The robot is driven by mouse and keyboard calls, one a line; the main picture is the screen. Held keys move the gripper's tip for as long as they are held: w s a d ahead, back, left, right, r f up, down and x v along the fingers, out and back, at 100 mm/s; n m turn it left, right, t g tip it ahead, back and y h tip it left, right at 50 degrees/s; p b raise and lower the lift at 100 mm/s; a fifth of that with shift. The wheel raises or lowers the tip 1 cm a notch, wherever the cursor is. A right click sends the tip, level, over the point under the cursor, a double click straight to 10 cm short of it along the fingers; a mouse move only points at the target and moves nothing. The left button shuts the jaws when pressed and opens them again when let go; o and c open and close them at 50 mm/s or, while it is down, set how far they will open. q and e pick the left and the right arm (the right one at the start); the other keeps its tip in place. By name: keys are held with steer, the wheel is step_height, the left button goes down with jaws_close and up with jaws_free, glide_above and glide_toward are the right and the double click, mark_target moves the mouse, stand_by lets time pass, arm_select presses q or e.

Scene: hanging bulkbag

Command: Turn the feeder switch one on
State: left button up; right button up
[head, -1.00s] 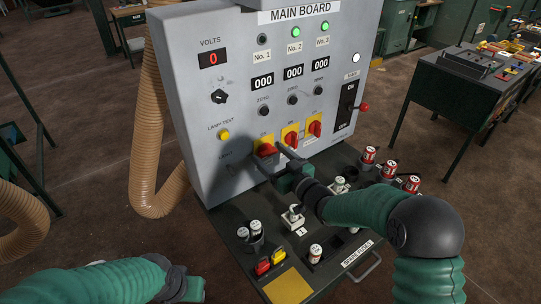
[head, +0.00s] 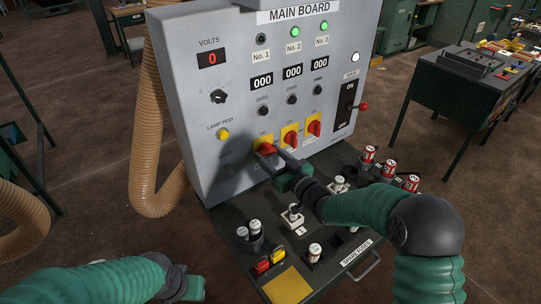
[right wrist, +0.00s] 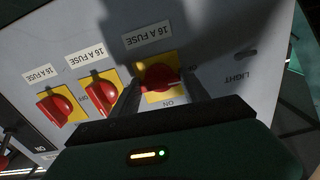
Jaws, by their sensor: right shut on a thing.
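Feeder switch one is the left red knob on a yellow plate (head: 266,148), below the No. 1 column of the grey main board. The No. 1 lamp (head: 261,39) is dark, while lamps No. 2 (head: 293,32) and No. 3 (head: 323,26) glow green. My right gripper (head: 272,162) is shut on this knob. The right wrist view shows the red knob (right wrist: 159,77) between its two dark fingers, lying roughly crosswise there. My left gripper (head: 194,289) is low in the head view, away from the board; its fingers cannot be made out.
Two more red switches (head: 290,137) (head: 314,129) sit close to the right. A lever (head: 350,98) with a red knob is at the board's right. Fuses and small switches stand on the dark shelf (head: 222,217) below my right arm. A tan hose (head: 150,150) hangs left.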

steer(key=m+p, duration=0.1)
steer(key=m, duration=0.3)
steer(key=shift+r+m+p, duration=0.15)
steer(key=shift+m+p, duration=0.25)
steer(key=m+p, duration=0.1)
steer(key=m, duration=0.3)
steer(key=shift+p, duration=0.3)
steer(key=m+p, duration=0.1)
steer(key=m, duration=0.3)
steer(key=shift+d, duration=0.1)
steer(key=shift+m+p, duration=0.5)
steer(key=shift+m, duration=1.8)
steer(key=o, duration=1)
steer(key=shift+f, duration=0.2)
steer(key=o, duration=0.4)
steer(key=shift+w, duration=0.1)
steer(key=shift+r, duration=0.1)
